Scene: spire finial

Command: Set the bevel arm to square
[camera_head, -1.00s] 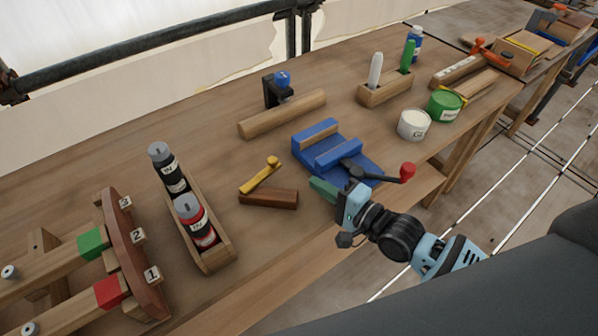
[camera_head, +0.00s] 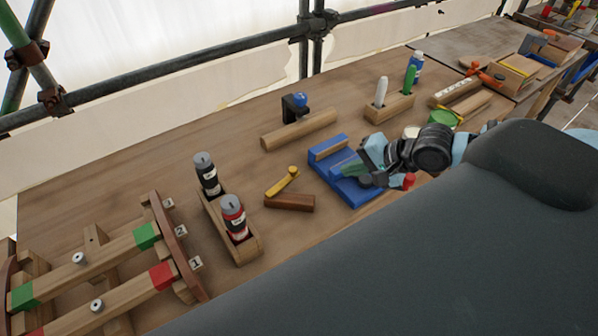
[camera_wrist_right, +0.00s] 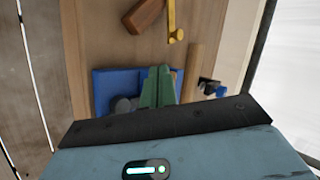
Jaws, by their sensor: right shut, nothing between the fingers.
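The bevel lies on the bench: a dark brown wooden stock (camera_head: 289,202) with a yellow arm (camera_head: 282,182) angled up and to the right. The arm looks tilted off the stock, at an angle I cannot measure. In the right wrist view the stock (camera_wrist_right: 145,14) and yellow arm (camera_wrist_right: 173,22) show at the top edge. My right gripper (camera_head: 347,170) has green fingers that are shut and empty. It hangs over the blue vise (camera_head: 329,149), to the right of the bevel and apart from it. The fingers (camera_wrist_right: 158,72) point toward the bevel side in the wrist view. My left gripper is not in view.
A wooden holder (camera_head: 247,248) with a black and a red bottle stands left of the bevel. A wooden beam (camera_head: 299,130) lies behind it. A numbered wooden rack (camera_head: 174,240) is at the left. Bare bench surrounds the bevel's front and left.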

